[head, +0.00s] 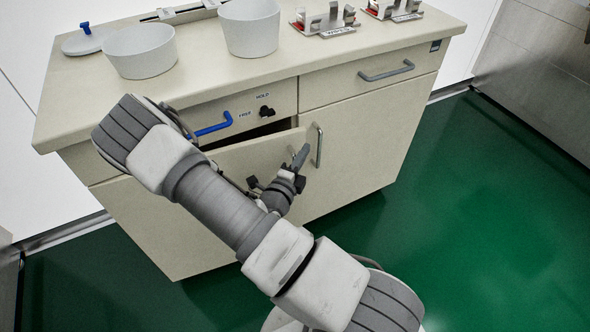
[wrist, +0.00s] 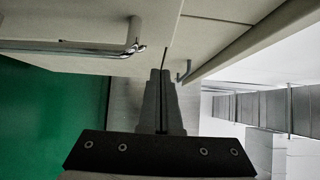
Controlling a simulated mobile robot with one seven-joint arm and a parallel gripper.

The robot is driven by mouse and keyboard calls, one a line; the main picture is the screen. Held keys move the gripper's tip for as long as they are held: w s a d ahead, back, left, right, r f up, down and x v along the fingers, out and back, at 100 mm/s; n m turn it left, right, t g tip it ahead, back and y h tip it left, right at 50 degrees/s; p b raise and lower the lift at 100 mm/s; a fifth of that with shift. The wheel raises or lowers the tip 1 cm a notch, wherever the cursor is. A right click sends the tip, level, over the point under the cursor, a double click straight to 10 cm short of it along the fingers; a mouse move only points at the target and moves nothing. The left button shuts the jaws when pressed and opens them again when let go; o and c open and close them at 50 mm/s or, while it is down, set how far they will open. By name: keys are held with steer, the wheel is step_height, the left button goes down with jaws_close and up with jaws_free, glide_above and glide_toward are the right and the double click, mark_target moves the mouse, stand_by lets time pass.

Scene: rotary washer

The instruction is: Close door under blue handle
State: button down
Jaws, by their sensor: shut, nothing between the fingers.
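The blue handle (head: 212,127) is on the left drawer front of the beige cabinet. Under it the door (head: 240,155) stands partly open, with a dark gap along its top edge; my arm hides much of its front. My gripper (head: 301,156) is in front of the door near its right edge, beside a grey vertical handle (head: 319,146). In the wrist view my gripper's fingers (wrist: 160,75) are shut together and empty, close to a beige panel edge. Whether they touch it I cannot tell.
A metal handle (wrist: 75,48) lies close to the left of the fingers in the wrist view. The countertop (head: 190,78) holds two white bowls (head: 140,50) and metal fixtures (head: 325,22). A black knob (head: 266,112) is on the drawer front. Green floor (head: 450,190) is clear at right.

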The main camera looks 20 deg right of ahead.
steer(key=shift+w+d+b, duration=0.1)
steer(key=shift+w+b, duration=0.3)
steer(key=shift+w, duration=1.55)
